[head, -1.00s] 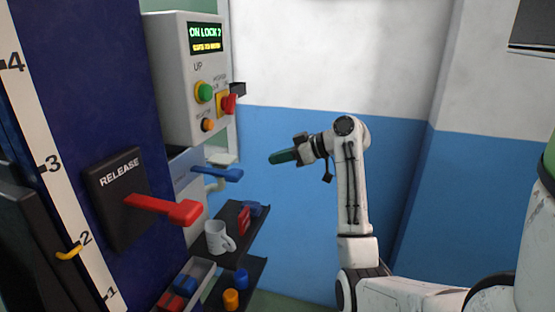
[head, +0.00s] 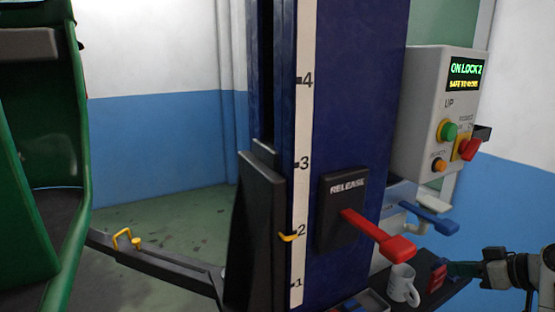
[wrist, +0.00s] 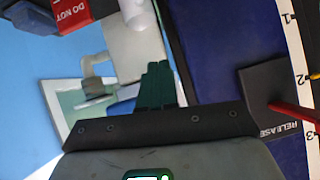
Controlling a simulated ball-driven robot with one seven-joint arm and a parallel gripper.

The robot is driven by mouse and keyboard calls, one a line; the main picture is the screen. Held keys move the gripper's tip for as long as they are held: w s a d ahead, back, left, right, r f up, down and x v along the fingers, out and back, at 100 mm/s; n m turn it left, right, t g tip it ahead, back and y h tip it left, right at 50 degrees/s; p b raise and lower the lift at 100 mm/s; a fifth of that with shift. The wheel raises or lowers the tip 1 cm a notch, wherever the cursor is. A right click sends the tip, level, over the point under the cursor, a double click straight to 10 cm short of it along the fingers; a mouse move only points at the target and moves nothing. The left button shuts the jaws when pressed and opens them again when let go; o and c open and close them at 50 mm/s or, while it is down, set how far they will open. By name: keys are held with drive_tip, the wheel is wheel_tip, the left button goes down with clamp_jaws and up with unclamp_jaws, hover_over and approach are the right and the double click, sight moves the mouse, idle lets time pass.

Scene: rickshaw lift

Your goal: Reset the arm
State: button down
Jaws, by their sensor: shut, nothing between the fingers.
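My forearm runs off the right edge of the head view. The red release lever (head: 378,233) sticks out from a black plate marked RELEASE (head: 345,205) on the blue column (head: 365,100). The lever (wrist: 293,112) also shows at the right of the wrist view.
A grey control box (head: 425,130) reads "ON LOCK 2". Below it are a blue lever (head: 435,218) and a shelf with a white mug (head: 403,285) and red block (head: 438,275). A lift arm (head: 160,262) and green rickshaw body (head: 75,200) stand left. Floor between is open.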

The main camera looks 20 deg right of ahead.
drive_tip(key=s+a+f+g, duration=0.3)
drive_tip(key=a+f, duration=0.6)
drive_tip(key=a, duration=0.2)
drive_tip(key=s+a+f+g, duration=0.3)
drive_tip(key=a+f, duration=0.6)
drive_tip(key=a, duration=0.3)
drive_tip(key=s+a+f+g+h, duration=0.1)
drive_tip(key=s+a+f+g, duration=0.1)
drive_tip(key=s, duration=0.6)
drive_tip(key=s+a+f+g+h, duration=0.1)
drive_tip(key=s+a+f+g, duration=0.1)
drive_tip(key=s+a, duration=0.3)
drive_tip(key=s+f, duration=0.1)
drive_tip(key=s, duration=0.1)
drive_tip(key=shift+s+a, duration=0.15)
drive_tip(key=shift+s, duration=0.2)
